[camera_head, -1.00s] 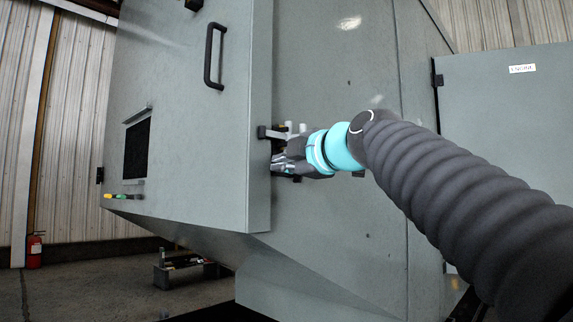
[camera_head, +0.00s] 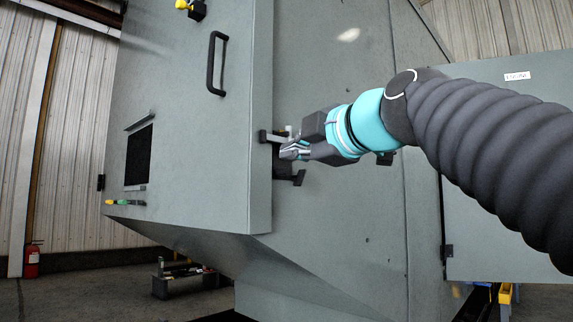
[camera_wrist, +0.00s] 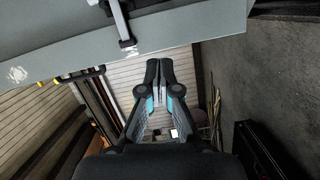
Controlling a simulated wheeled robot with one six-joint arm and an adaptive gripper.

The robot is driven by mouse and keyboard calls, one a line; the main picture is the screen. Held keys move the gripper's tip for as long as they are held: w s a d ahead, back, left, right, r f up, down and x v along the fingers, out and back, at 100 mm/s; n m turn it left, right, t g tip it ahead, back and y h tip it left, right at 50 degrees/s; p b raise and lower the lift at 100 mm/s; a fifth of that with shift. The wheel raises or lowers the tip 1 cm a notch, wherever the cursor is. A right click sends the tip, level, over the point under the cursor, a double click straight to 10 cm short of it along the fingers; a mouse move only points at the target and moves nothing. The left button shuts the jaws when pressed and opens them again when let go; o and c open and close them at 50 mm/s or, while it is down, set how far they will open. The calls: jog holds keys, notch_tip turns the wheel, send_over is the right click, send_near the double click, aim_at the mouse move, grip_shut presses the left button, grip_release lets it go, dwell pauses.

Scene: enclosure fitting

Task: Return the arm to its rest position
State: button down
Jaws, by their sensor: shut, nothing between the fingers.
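My gripper (camera_head: 291,151) is at the end of my arm, which reaches in from the right in the head view. Its fingers point left, in front of the grey enclosure (camera_head: 330,220), near a small bracket (camera_head: 272,137) at the door's edge. The wrist view shows the gripper's two dark fingertips (camera_wrist: 158,72) together, with nothing between them. A metal bar with a dark end fitting (camera_wrist: 127,44) lies above and left of the fingers in that view, apart from them.
The enclosure's door (camera_head: 190,120) has a black handle (camera_head: 217,63) and stands left of my gripper. A second grey panel (camera_head: 500,170) is behind my arm at the right. A fire extinguisher (camera_head: 32,262) stands far left. The floor at lower left is mostly open.

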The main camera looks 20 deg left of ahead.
jog(key=shift+v, duration=0.95)
jog(key=w+f+m+g+h, duration=0.1)
jog(key=w+f+m+h, duration=0.3)
jog(key=f+m, duration=0.8)
jog(key=d+f+m+h, duration=0.2)
jog(key=d+f, duration=0.2)
jog(key=f, duration=0.4)
jog(key=d+f+m+h, duration=0.2)
jog(key=d+f+m, duration=0.15)
jog(key=f, duration=0.35)
jog(key=s+d+f+m+g+h+p, duration=0.2)
jog(key=s+d+f+m+h+p, duration=0.3)
jog(key=d+f, duration=1)
jog(key=s+d+f+m+h, duration=0.2)
jog(key=s+d+f+m, duration=0.3)
jog(key=s+d+f, duration=0.3)
jog(key=shift+s+d+f+g, duration=0.2)
jog(key=shift+s+d+g, duration=0.2)
jog(key=shift+s+d, duration=1.65)
